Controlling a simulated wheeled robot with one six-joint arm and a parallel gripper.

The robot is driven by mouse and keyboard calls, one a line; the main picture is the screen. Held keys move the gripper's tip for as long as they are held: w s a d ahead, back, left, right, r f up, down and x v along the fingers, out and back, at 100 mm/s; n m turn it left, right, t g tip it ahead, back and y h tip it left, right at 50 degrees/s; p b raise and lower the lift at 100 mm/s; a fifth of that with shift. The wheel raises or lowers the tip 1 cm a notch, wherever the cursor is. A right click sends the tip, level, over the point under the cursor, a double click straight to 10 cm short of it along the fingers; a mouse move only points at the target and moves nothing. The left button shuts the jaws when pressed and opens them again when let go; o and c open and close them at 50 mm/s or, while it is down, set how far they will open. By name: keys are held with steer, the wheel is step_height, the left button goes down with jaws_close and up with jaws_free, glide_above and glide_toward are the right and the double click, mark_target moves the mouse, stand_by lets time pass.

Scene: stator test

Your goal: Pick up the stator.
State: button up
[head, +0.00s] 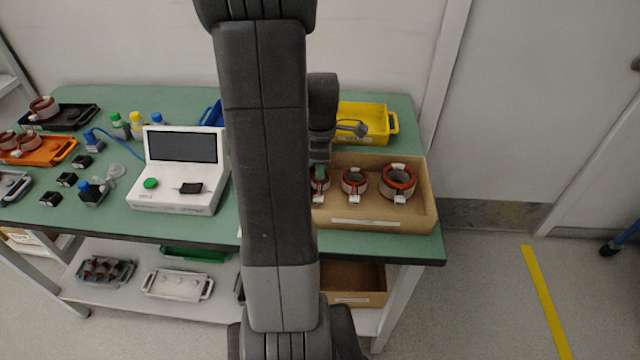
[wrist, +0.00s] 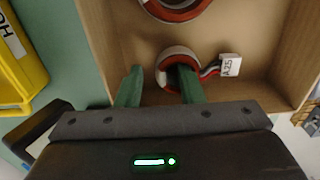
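A small stator, a white ring with red-brown copper windings and a white "A25" tag, is at the left end of the row in the cardboard box in the head view (head: 319,187). It also shows in the wrist view (wrist: 167,57). My gripper (wrist: 158,74) is over it with its two green fingers apart. One finger appears to reach into the ring's bore; the other is outside its left side with a visible gap. In the head view my gripper (head: 321,172) partly hides this stator. A medium stator (head: 354,183) and a large one (head: 398,181) sit to its right.
The cardboard box (head: 428,205) has raised walls around the stators. A yellow tray (head: 375,112) stands behind it. A white test device (head: 172,205) is left on the green table. Other stators lie in trays at far left. My arm hides the table's middle.

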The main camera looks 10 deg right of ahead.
steer(key=shift+c, duration=0.4)
jaws_close()
steer(key=shift+r, duration=0.15)
